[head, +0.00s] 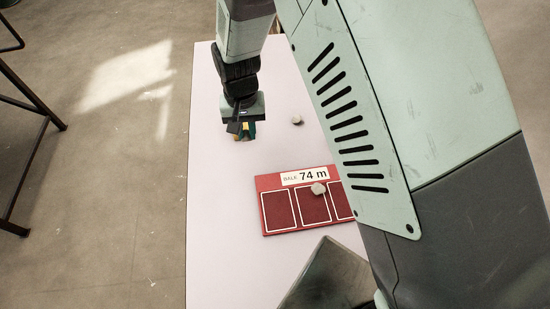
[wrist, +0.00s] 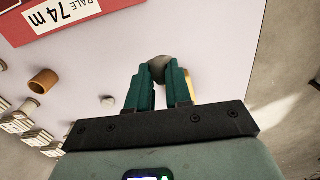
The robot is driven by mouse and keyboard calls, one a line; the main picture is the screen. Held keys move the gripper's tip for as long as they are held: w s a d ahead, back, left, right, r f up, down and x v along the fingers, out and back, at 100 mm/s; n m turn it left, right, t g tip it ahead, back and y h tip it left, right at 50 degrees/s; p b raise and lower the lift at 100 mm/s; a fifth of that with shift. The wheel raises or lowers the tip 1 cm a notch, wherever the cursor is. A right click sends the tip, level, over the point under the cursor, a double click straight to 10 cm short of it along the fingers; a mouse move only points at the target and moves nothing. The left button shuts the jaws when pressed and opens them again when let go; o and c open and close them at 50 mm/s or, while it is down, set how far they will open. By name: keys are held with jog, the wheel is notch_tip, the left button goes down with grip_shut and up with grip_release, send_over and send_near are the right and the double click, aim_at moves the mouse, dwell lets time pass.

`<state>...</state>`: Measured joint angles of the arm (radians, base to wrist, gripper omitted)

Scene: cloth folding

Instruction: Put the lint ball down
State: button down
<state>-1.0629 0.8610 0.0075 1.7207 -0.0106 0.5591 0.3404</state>
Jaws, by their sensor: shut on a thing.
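My gripper (head: 243,136) hangs over the pale table, behind and left of the red board. In the wrist view its green fingers (wrist: 158,70) are shut on a small grey lint ball (wrist: 155,60), which shows between the tips. I cannot see the held ball in the head view. Another small grey ball (head: 297,119) lies on the table right of my gripper; a pale ball (wrist: 107,100) in the wrist view seems to be the same one. A third grey ball (head: 319,188) lies on the red board (head: 280,210), at the top of its middle panel.
The board has outlined panels and a label reading "BALE 74 m" (head: 304,176). The wrist view shows a brown cylinder (wrist: 43,81) and pale stacked pieces (wrist: 36,136) at left. A yellow thing (wrist: 190,86) shows partly behind the right finger. The table (head: 225,230) left of the board is clear.

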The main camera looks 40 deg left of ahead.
jog(key=d, duration=1)
send_over(303, 198)
notch_tip(303, 198, down, 4)
jog(key=shift+s+d+r+n, duration=0.1)
jog(key=shift+r+n, duration=0.15)
jog(key=shift+n, duration=0.05)
jog(key=shift+f, duration=2.4)
jog(key=c, duration=1.4)
grip_release()
jog(key=shift+f, duration=0.15)
jog(key=shift+o, duration=0.4)
